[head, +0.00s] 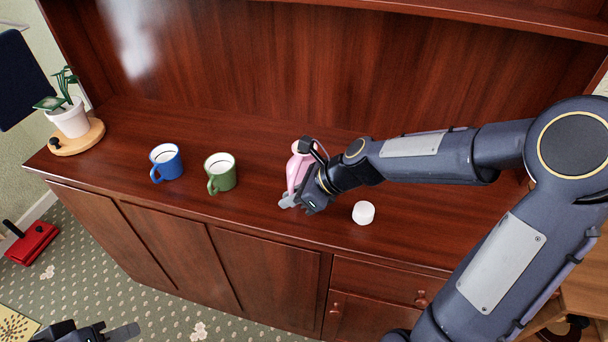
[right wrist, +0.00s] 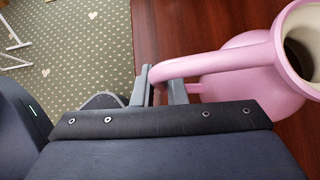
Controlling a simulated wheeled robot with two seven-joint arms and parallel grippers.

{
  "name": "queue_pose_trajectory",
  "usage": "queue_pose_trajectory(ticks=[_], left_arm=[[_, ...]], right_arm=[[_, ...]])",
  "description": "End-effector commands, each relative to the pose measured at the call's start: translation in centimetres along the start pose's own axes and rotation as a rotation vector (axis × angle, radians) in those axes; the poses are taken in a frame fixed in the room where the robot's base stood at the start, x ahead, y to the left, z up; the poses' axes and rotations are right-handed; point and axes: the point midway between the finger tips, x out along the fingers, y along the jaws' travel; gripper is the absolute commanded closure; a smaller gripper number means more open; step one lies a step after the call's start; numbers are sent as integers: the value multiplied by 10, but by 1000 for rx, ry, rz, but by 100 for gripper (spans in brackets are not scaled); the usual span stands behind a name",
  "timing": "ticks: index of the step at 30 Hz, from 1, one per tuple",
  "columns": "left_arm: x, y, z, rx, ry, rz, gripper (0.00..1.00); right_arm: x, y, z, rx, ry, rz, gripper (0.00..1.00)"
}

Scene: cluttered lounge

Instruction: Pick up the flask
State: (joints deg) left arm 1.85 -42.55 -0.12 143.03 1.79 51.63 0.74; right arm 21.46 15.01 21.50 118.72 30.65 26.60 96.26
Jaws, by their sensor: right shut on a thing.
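The pink flask (head: 298,167) has a side handle and an open round mouth. It stands roughly upright over the wooden cabinet top, partly hidden by my right gripper (head: 299,204). In the right wrist view the flask (right wrist: 252,72) is at the upper right, and my right gripper (right wrist: 161,86) is shut on its handle, with one finger on each side. I cannot tell whether the flask's base touches the wood. My left gripper (head: 122,332) shows only partly at the bottom left, away from the cabinet; its opening is unclear.
A green mug (head: 221,174) and a blue mug (head: 167,163) stand left of the flask. A small white object (head: 363,212) lies to its right. A potted plant (head: 70,119) sits at the far left end. The cabinet's back panel (head: 330,70) rises behind.

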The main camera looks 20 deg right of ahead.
Motion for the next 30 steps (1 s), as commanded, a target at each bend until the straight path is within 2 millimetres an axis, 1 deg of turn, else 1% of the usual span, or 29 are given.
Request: queue_pose_trajectory(ticks=[6,10,21,24,30], left_arm=[[0,0,0,0,0,0,64],[-2,1,-1,0,0,0,64],[-16,7,-8,0,0,0,64],[-18,8,-9,0,0,0,64],[-19,9,-10,0,0,0,64]], right_arm=[[0,2,0,4,1,6,100],[-5,2,6,2,1,6,100],[-53,3,54,-5,-3,-2,100],[-62,3,64,-6,-4,-2,100],[-71,4,72,-3,-3,-2,100]])
